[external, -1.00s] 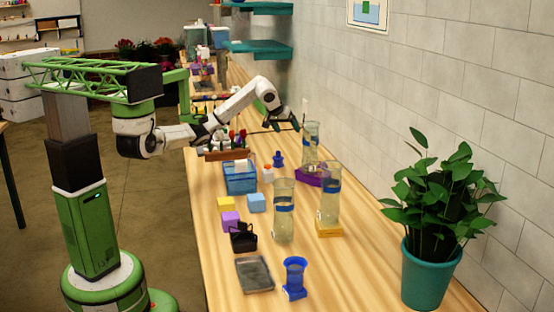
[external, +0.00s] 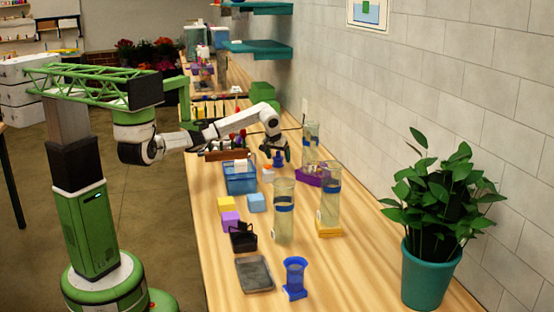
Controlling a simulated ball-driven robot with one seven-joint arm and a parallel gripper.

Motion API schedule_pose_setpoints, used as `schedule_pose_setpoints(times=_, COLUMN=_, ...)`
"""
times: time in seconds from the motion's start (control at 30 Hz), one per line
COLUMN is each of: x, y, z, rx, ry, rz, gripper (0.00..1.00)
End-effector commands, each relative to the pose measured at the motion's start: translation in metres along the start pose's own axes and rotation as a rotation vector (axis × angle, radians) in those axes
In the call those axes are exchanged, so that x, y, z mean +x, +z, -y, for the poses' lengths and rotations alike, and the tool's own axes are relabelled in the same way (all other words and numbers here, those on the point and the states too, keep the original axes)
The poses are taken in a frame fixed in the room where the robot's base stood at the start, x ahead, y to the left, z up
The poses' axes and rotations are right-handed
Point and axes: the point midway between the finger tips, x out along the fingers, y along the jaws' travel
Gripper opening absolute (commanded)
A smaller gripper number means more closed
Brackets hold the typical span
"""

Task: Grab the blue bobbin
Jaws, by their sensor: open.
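The blue bobbin (external: 278,162) stands upright on the wooden table, right of the blue crate and left of the purple tray. My gripper (external: 279,154) points down right over it, and its dark fingers hide the bobbin's upper part. The jaws are open. I cannot tell from this view whether the fingers are on either side of the bobbin or still above it.
A blue crate (external: 241,184) stands left of the bobbin, and a small orange-and-white item (external: 268,175) sits just in front. A purple tray (external: 308,177) and tall glass vases (external: 284,224) stand to the right and nearer.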

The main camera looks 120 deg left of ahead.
Motion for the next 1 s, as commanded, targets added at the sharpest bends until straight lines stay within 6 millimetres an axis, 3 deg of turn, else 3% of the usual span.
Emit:
schedule_pose_setpoints(times=0.13, x=0.015, y=0.0, z=0.0, rx=0.0, ry=0.001, rz=0.0, gripper=0.89)
schedule_pose_setpoints(times=0.4, x=0.018, y=0.0, z=0.0, rx=0.001, ry=0.002, rz=-0.001, gripper=0.89)
schedule_pose_setpoints(times=1.0, x=0.018, y=0.0, z=0.0, rx=0.001, ry=0.002, rz=-0.001, gripper=0.33)
